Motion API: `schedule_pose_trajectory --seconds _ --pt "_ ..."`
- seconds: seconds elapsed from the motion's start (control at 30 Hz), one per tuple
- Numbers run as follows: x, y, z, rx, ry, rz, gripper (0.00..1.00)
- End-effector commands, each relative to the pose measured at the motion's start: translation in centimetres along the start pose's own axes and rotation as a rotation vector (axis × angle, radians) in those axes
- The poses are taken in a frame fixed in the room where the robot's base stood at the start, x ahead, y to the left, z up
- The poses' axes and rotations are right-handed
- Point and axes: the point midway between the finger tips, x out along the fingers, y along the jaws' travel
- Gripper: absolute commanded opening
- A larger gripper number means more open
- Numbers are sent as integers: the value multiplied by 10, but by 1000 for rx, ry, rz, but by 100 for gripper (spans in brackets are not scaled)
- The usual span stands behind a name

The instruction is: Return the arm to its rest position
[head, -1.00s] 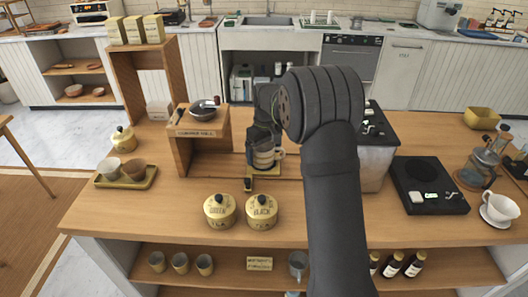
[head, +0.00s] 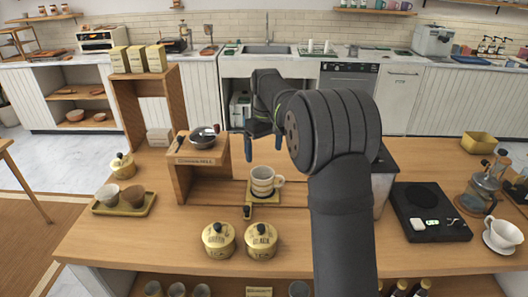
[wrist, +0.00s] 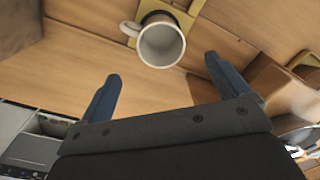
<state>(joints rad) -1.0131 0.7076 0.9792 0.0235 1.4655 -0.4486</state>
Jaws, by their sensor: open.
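My gripper (head: 264,140) is raised above the far side of the wooden counter (head: 330,160), behind the mug. Its two blue-grey fingers are apart and nothing is between them. In the wrist view my gripper (wrist: 170,85) also shows spread and empty. A cream ribbed mug (head: 262,182) stands upright on a small yellow square base (head: 268,199), apart from the fingers. In the wrist view the mug (wrist: 160,42) shows its open, empty inside beyond the fingertips.
A wooden stand (head: 203,157) with a dark bowl (head: 204,137) is left of my gripper. Two yellow lidded canisters (head: 219,240) stand at the front. A black scale (head: 432,210) and a glass brewer (head: 482,186) are on the right. The air above the counter looks clear.

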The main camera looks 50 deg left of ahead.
Motion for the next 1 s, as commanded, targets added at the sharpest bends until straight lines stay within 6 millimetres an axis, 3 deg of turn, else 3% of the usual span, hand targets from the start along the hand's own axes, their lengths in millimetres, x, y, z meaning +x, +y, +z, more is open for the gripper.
schedule_pose_trajectory --seconds 0.2,0.37,0.9,1.0 --pt "3 0 0 0 -1 -1 92" --pt "20 0 0 0 -4 -2 92" --pt "125 0 1 2 -4 -2 92" --pt "108 0 -1 1 4 2 92"
